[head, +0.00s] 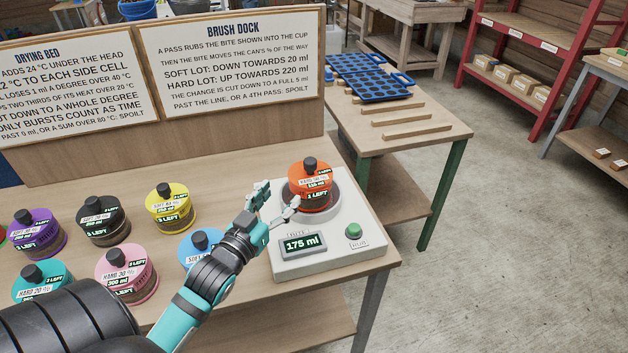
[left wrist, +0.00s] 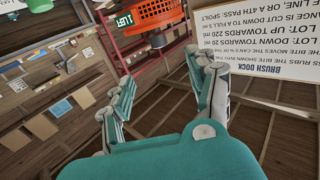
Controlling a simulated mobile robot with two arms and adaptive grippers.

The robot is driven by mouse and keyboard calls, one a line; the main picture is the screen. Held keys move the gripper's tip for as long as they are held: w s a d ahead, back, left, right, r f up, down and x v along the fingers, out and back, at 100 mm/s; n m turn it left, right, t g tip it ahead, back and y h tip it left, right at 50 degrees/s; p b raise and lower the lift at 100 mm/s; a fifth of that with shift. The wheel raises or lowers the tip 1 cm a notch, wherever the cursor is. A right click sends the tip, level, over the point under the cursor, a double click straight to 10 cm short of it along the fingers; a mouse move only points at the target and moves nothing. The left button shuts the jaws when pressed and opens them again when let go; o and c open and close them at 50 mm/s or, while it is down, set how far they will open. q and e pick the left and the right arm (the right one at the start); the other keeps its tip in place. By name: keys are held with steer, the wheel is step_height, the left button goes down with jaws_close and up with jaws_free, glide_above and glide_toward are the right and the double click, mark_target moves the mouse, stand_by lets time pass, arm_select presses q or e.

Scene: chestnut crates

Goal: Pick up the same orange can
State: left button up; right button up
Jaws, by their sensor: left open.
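The orange can (head: 309,186) with a black knob stands upright in the round cup of the white brush dock (head: 330,262). A label on it reads "1 LEFT". The dock display reads 175 ml, and a green button (head: 353,231) sits beside it. My left gripper (head: 277,200) is open and empty, at the left side of the can, with its fingers pointing towards it. In the left wrist view, the orange can (left wrist: 157,14) shows at the top, beyond the open fingers of the gripper (left wrist: 163,65). My right gripper is not in view.
Several other cans stand on the table left of the dock: yellow (head: 172,210), black (head: 103,222), purple (head: 37,235), pink (head: 125,272), teal (head: 42,283) and blue (head: 200,248). A sign board (head: 232,65) stands behind. A side table (head: 440,132) holds blue trays (head: 370,78).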

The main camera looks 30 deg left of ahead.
arm_select(q)
steer(key=p, duration=0.1)
glide_toward(307, 165)
steer(key=w, duration=0.6)
steer(key=shift+w+a+r+p, duration=0.15)
steer(key=shift+w+a+p, duration=0.1)
steer(key=shift+a+p, duration=0.05)
steer(key=shift+w, duration=0.25)
steer(key=w, duration=0.2)
steer(key=w+p, duration=0.1)
steer(key=w, duration=0.1)
steer(key=shift+w+a, duration=0.25)
steer(key=shift+w, duration=0.1)
jaws_close()
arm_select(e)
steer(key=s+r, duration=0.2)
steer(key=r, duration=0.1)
